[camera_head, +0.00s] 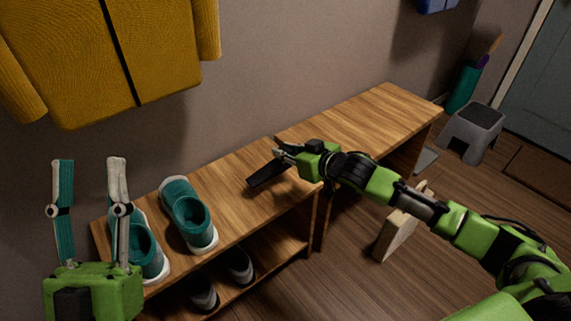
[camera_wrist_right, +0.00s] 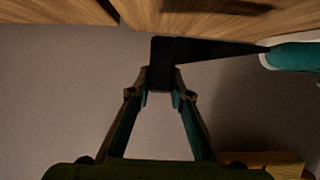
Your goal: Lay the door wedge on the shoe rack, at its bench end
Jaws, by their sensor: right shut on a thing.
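The door wedge (camera_head: 267,174) is a dark, tapered piece at the bench end of the wooden shoe rack (camera_head: 235,190). My right gripper (camera_head: 283,153) is shut on its thick end, and the thin end points left along the rack. I cannot tell whether the wedge touches the rack top. In the right wrist view the wedge (camera_wrist_right: 215,49) sits between the fingertips of the right gripper (camera_wrist_right: 161,92), thin end towards a teal shoe (camera_wrist_right: 292,56). My left gripper (camera_head: 90,163) is open and empty in front of the rack's left end.
Teal shoes (camera_head: 188,215) stand on the rack's left part; grey shoes (camera_head: 240,265) are on its lower shelf. The wooden bench (camera_head: 372,118) adjoins the rack on the right. A mustard garment (camera_head: 90,50) hangs above. A grey stool (camera_head: 472,130) stands beyond the bench.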

